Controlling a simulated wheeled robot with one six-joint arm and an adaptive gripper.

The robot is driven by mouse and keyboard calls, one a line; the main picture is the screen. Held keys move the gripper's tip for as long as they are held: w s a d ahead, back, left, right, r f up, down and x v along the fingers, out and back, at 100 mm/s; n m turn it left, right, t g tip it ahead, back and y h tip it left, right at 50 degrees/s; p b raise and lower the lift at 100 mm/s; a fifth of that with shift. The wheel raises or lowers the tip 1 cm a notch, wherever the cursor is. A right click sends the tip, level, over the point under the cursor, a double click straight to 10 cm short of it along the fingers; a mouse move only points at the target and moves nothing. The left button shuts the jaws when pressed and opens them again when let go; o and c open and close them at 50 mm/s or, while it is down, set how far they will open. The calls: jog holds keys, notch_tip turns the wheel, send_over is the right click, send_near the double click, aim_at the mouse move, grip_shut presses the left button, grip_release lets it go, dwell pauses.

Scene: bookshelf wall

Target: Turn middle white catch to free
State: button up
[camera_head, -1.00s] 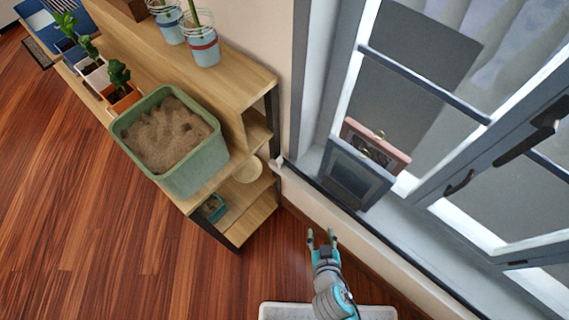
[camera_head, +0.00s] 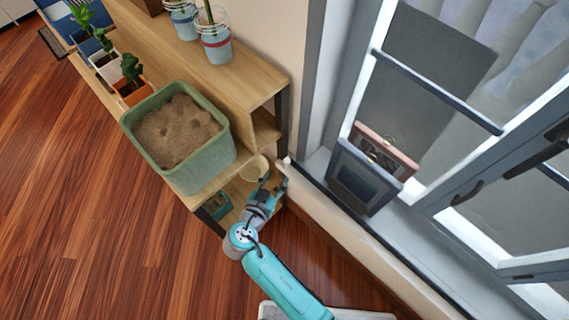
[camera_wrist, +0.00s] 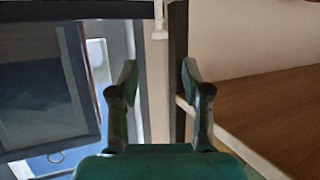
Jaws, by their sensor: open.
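A small white piece (camera_head: 286,161) sits at the near left corner of the window sill, beside the shelf end; it may be a catch, but I cannot tell whether it is the middle one or how it is turned. In the wrist view a narrow white upright piece (camera_wrist: 159,22) shows at the top centre, beyond my fingertips and apart from them. My gripper (camera_wrist: 158,75) is open and empty. In the head view my gripper (camera_head: 277,187) is near the shelf end, just below the white piece.
Two framed pictures, one dark grey (camera_head: 357,180) and one pinkish (camera_head: 398,158), lean on the sill by the window. A wooden shelf (camera_head: 262,84) stands left, bearing a green sand bin (camera_head: 219,160) and potted plants. Wood floor (camera_head: 110,230) is clear.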

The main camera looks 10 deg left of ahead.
aim_at(287, 161)
jog(key=x, duration=0.8)
jog(key=shift+w+f, duration=0.1)
jog(key=shift+f, duration=0.05)
jog(key=shift+c, duration=0.2)
grip_shut()
